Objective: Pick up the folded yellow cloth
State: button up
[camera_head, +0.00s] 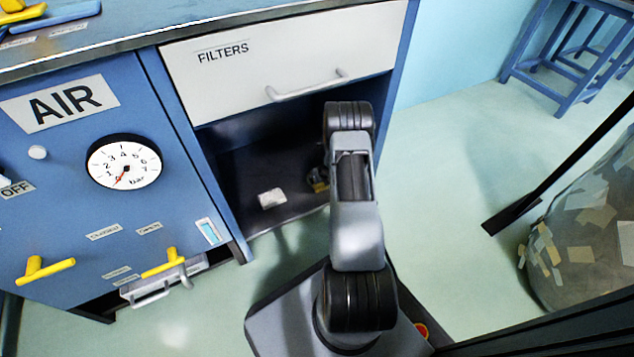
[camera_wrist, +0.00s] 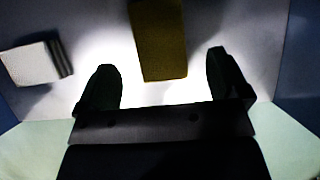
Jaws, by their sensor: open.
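The folded yellow cloth (camera_wrist: 160,42) lies on a pale-lit surface at the top middle of the wrist view, dark yellow in the shade. My gripper (camera_wrist: 162,88) is open, with its two dark fingers apart. In that picture the cloth's near end shows between the fingertips, and most of it lies beyond them. I cannot tell how high the fingers are above the surface. In the head view a small yellow piece (camera_head: 320,180) shows in the dark open compartment beside my arm, mostly hidden; it seems to be the cloth.
A small white block (camera_head: 272,198) lies left of the cloth in the compartment; the wrist view shows it too (camera_wrist: 30,64). The white FILTERS drawer (camera_head: 270,60) is above the opening. Blue cabinet walls flank it. A mesh bin (camera_head: 585,240) stands right on open floor.

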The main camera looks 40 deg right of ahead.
jog(key=shift+b+x, duration=0.8)
jog(key=shift+x, duration=1.75)
jog(key=shift+f, duration=0.2)
jog(key=c, duration=1.1)
jog(key=shift+r, duration=0.1)
notch_tip(320, 180, up, 4)
jog(key=p, duration=0.3)
jog(key=shift+r, duration=0.15)
jog(key=s+r, duration=0.2)
jog(key=s+a+r, duration=0.1)
jog(key=s+r, duration=0.1)
jog(key=shift+s+a+r, duration=0.15)
jog(key=shift+r, duration=0.15)
jog(key=s+a+r, duration=0.1)
jog(key=s, duration=0.2)
jog(key=s+a+r, duration=0.1)
jog(key=s+r, duration=0.1)
jog(key=s, duration=0.1)
jog(key=s+r+b, duration=0.1)
jog(key=s, duration=0.2)
jog(key=shift+a+r, duration=0.15)
jog(key=shift+a, duration=0.25)
